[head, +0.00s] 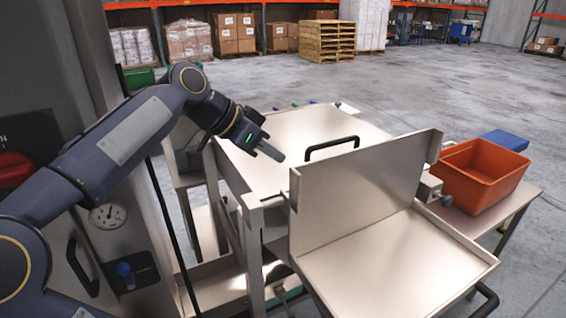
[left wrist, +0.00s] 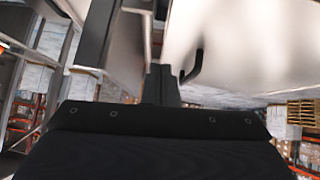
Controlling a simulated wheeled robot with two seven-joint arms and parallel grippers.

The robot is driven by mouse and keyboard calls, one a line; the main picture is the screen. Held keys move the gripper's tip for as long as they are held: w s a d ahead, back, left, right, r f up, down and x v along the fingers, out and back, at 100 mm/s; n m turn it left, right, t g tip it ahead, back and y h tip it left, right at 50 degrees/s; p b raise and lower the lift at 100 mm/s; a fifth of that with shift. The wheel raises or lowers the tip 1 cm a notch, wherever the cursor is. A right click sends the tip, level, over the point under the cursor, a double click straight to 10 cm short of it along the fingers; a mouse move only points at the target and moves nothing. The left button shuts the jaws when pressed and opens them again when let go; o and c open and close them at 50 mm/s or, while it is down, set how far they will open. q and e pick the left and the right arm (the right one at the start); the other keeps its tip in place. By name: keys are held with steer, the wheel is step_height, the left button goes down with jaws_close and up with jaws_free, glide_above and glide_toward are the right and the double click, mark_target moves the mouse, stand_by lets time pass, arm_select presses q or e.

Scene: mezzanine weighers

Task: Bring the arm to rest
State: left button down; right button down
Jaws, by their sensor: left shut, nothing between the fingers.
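My left arm comes in from the left in the head view, bent at the elbow. Its gripper (head: 271,151) is shut and empty, with the fingers pointing to the right above a metal table (head: 300,135). It is apart from the black handle (head: 332,146) on the upright metal panel (head: 360,190). In the left wrist view the dark gripper body fills the lower part, and the shut fingers (left wrist: 161,84) show at the middle. My right gripper is in neither view.
A metal tray surface (head: 400,262) lies in front of the upright panel. An orange bin (head: 480,175) and a blue item (head: 505,139) sit on a side table at the right. A metal cabinet with a gauge (head: 108,215) stands close at the left. Open floor and pallets (head: 327,41) lie beyond.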

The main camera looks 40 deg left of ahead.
arm_select(q)
steer(key=shift+v, duration=2.35)
steer(key=s+d+f+n+g+p, duration=0.1)
steer(key=s+d+f+n, duration=0.1)
steer(key=s+d+f, duration=0.4)
steer(key=s+d+f+n+g+p, duration=0.1)
steer(key=s+d+f, duration=0.5)
steer(key=d+f, duration=0.7)
steer(key=f+n+p, duration=0.1)
steer(key=n, duration=0.1)
steer(key=shift+s+f+n+y+p, duration=0.3)
steer(key=shift+s+f, duration=0.1)
